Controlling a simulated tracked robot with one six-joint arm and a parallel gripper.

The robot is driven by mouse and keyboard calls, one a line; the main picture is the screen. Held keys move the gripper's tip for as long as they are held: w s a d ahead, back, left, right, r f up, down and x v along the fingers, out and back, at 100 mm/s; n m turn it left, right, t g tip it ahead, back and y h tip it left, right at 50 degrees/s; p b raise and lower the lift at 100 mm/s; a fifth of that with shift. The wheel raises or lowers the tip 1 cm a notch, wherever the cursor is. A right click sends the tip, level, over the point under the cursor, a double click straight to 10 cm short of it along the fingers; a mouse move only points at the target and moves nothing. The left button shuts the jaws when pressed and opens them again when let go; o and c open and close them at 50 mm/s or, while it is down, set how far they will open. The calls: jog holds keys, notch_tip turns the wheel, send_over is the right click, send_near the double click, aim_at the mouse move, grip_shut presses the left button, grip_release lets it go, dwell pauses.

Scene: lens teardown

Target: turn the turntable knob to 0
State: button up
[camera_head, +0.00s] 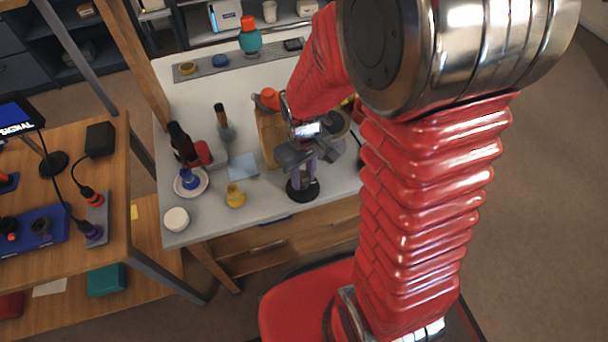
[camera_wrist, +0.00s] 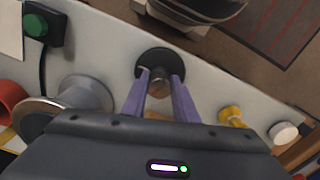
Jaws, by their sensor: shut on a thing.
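A black round turntable (camera_head: 303,194) stands near the front edge of the pale bench. It also shows in the wrist view (camera_wrist: 160,57). Its small brownish-grey knob (camera_wrist: 158,84) sits between the purple fingertips. My gripper (camera_head: 301,184) points down over the turntable. In the wrist view my gripper (camera_wrist: 160,80) is shut on the knob, with one finger on each side. No scale marks or numbers on the knob can be read, so its setting cannot be told. In the head view the knob is hidden by the fingers.
A yellow object (camera_head: 235,196) and a white round object (camera_head: 177,219) stand left of the turntable. A blue item on a white dish (camera_head: 203,188), dark bottles and a wooden block (camera_head: 271,139) are farther back. A red seat (camera_head: 300,300) is below the bench front.

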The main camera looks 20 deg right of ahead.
aim_at(304, 175)
jog(key=n, duration=0.5)
jog(key=shift+s, duration=0.2)
jog(key=shift+n, duration=0.4)
jog(key=shift+f, duration=0.1)
jog(key=o, duration=1.1)
jog(key=shift+w, duration=0.1)
jog(key=shift+c, duration=0.2)
notch_tip(304, 175, up, 14)
jog(key=shift+f, duration=0.1)
